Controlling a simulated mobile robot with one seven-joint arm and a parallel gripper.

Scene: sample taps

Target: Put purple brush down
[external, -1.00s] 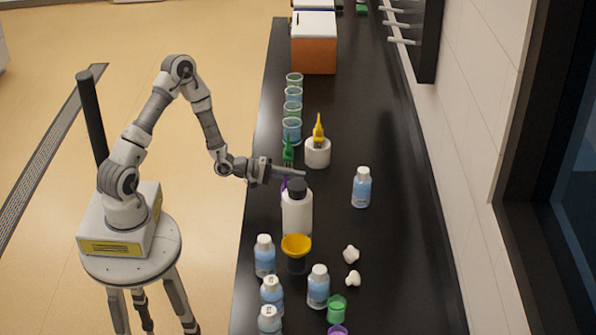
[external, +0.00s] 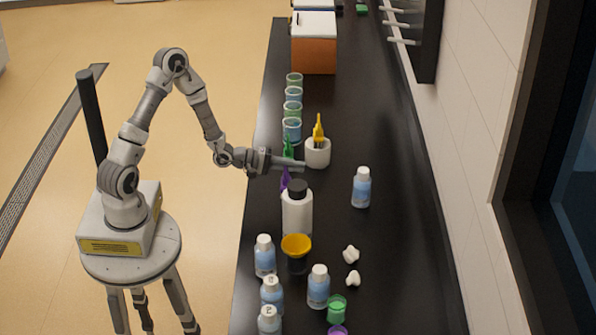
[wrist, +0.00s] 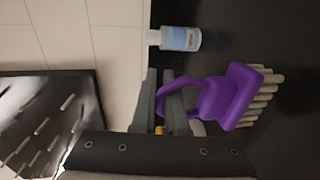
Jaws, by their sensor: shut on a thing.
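The purple brush (wrist: 222,98) fills the right of the wrist view, its loop handle between my fingers and its pale bristles pointing right. My gripper (wrist: 172,100) is shut on that handle. In the external view the purple brush (external: 285,179) shows just below my gripper (external: 298,165), over the black counter (external: 345,120). It is partly hidden by the fingers, and I cannot tell whether it touches the counter. A white bottle with a black cap (external: 297,211) stands just in front of it.
A green brush (external: 288,147) is just behind my gripper. A blue-liquid bottle (external: 362,188) stands to the right, and more bottles (external: 265,255) in front. Counter between cup and blue-liquid bottle is clear.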

